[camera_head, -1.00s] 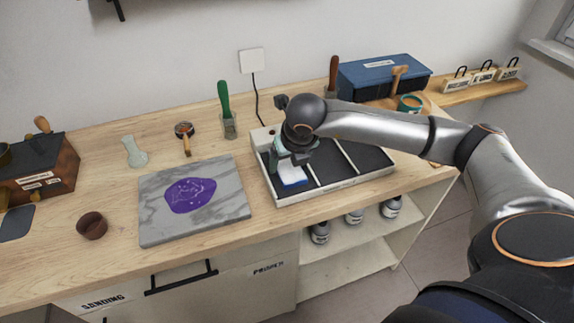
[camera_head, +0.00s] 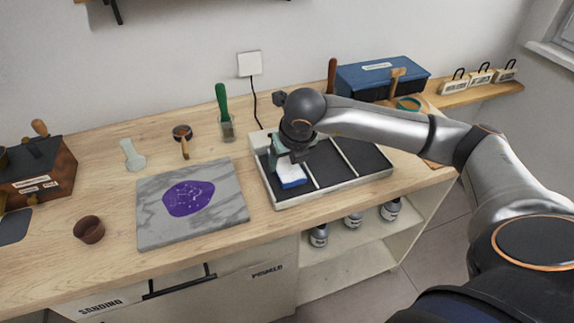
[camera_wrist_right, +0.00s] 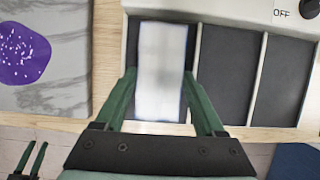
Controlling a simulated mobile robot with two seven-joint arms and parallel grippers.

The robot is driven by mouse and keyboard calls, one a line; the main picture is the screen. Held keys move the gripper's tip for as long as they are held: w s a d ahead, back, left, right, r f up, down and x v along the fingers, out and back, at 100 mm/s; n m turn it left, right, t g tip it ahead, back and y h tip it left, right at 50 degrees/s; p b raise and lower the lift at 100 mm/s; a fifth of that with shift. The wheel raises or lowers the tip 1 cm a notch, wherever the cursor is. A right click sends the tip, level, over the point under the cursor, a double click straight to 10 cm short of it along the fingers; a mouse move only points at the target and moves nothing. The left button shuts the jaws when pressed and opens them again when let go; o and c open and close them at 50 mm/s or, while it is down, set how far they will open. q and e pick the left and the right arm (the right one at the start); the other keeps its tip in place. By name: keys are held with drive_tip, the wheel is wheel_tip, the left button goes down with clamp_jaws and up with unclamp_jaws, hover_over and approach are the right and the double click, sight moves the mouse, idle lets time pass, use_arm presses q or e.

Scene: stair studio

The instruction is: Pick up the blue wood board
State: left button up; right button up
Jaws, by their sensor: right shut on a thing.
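The blue wood board (camera_head: 293,183) shows a blue edge and a pale top in the head view. It lies in or just above the left compartment of the white tray with dark compartments (camera_head: 325,187). In the right wrist view the board (camera_wrist_right: 161,70) looks white on its face, between the two green fingers. My right gripper (camera_head: 290,163) is shut on the board, and the fingers (camera_wrist_right: 160,80) flank its sides. Whether the board touches the compartment floor cannot be told.
A grey marble slab with a purple patch (camera_head: 225,210) lies left of the tray. A brown cup (camera_head: 89,230), a brush in a glass (camera_head: 226,125) and a blue box (camera_head: 380,78) stand on the bench. Bottles (camera_head: 353,221) sit on the shelf below.

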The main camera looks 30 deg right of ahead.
drive_tip(key=s+r, duration=0.1)
drive_tip(key=r, duration=0.1)
drive_tip(key=s+d+r+b, duration=0.1)
drive_tip(key=r, duration=0.1)
drive_tip(key=s+r, duration=0.2)
drive_tip(key=r, duration=0.1)
drive_tip(key=shift+d, duration=0.4)
drive_tip(key=s+d+r+b, duration=0.2)
drive_tip(key=s+d+r, duration=0.1)
drive_tip(key=s, duration=0.6)
drive_tip(key=shift+d+r+b, duration=0.2)
drive_tip(key=shift+r+b, duration=0.2)
drive_tip(key=shift+r, duration=0.45)
